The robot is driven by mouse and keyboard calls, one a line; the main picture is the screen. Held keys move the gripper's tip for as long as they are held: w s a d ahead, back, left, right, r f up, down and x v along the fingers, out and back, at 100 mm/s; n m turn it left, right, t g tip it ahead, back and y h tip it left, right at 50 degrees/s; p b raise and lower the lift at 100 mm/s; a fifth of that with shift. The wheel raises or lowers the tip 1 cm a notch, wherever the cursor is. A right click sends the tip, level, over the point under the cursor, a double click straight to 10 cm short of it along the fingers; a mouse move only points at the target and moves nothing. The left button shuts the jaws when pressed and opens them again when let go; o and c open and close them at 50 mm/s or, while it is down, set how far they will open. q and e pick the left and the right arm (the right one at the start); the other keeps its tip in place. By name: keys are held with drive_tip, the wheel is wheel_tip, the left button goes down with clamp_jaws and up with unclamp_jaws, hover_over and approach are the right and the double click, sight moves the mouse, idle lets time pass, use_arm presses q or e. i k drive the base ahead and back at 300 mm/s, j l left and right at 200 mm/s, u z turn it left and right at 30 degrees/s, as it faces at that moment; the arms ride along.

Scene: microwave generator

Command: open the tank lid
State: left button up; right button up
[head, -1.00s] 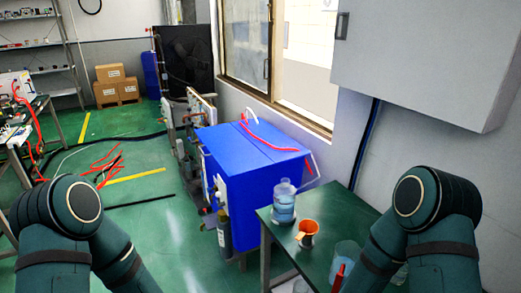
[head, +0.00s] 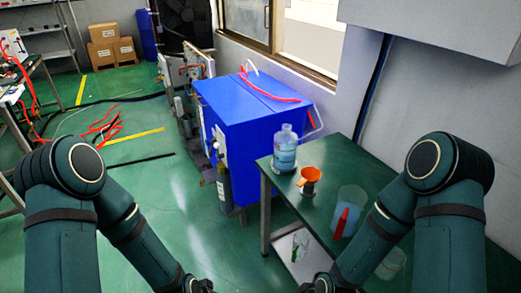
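The blue tank (head: 250,110) is a large box standing on the floor by the wall, just behind the green table. Its top looks closed, with a seam across it. A red hose (head: 268,90) and a white curved piece (head: 249,68) lie on the top. A white handle-like bar shows at its right side (head: 316,121). My two arms come in from the lower left and lower right, in front of the tank and apart from it. Both gripper fingers are outside the bottom of the view.
The green table (head: 345,164) at right holds a bottle of bluish liquid (head: 285,152), an orange funnel (head: 310,176) and a clear beaker (head: 349,205) with a red item. A grey cabinet (head: 440,22) hangs above. Green floor (head: 170,195) is open left of the tank. Red cables (head: 103,125) lie farther back.

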sight(232, 103)
drive_tip(key=i+j, duration=0.55)
drive_tip(key=i+j+z, duration=0.15)
drive_tip(key=i+j, duration=0.35)
drive_tip(key=j, duration=0.1)
